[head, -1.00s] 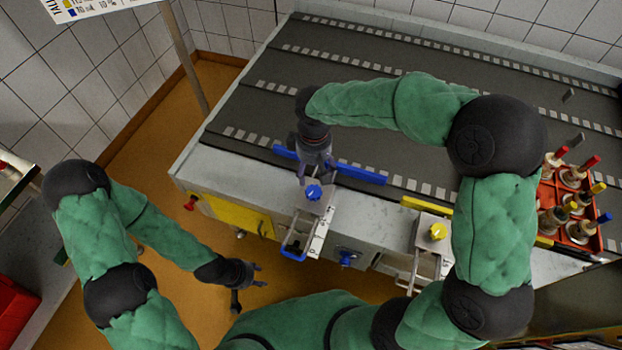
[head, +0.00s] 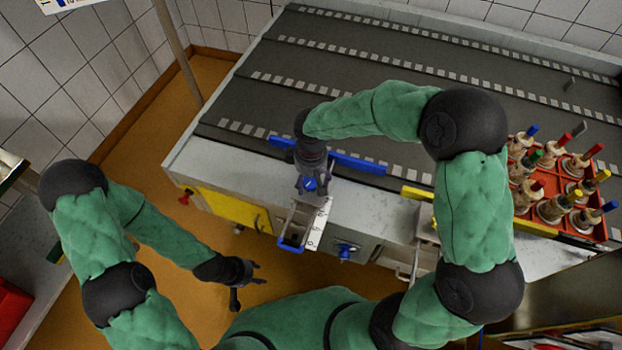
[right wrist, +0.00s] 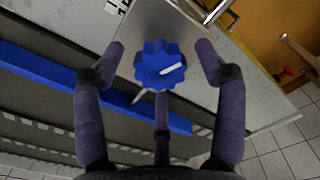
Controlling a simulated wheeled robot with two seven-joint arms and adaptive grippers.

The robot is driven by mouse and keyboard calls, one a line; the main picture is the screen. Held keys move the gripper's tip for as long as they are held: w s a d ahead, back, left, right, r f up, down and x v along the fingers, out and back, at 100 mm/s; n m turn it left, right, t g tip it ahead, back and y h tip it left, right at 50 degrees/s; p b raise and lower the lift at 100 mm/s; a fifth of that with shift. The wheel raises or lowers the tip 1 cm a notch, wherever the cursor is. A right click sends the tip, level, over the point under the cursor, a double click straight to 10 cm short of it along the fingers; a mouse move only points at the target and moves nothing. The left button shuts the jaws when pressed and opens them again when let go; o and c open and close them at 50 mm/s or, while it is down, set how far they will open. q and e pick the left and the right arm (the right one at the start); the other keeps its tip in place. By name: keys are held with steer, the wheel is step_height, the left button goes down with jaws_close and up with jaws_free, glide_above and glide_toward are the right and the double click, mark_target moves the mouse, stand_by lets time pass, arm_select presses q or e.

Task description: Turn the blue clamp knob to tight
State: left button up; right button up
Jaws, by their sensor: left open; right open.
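The blue clamp knob (head: 309,184) is on the metal clamp block at the near edge of the conveyor table. In the right wrist view the scalloped knob (right wrist: 160,65) with a white pointer line sits between the fingers. My right gripper (head: 309,180) is open over the knob, its fingers around it; I see no clear contact. It also shows in the right wrist view (right wrist: 160,80). My left gripper (head: 250,282) is open and empty over the floor, well left of the clamp.
A blue bar (head: 345,162) lies along the belt edge behind the knob. A blue-ended slide (head: 290,245) and a small scale plate (head: 318,225) project in front. A red crate (head: 598,232) with several knobbed moulds stands at the right. The belt (head: 400,60) is largely clear.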

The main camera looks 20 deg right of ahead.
mark_target(311, 182)
steer(key=c, duration=1.1)
steer(key=shift+m+p, duration=0.3)
steer(key=shift+m, duration=0.6)
steer(key=o, duration=1.1)
step_height(311, 182, up, 12)
steer(key=shift+s+f, duration=0.1)
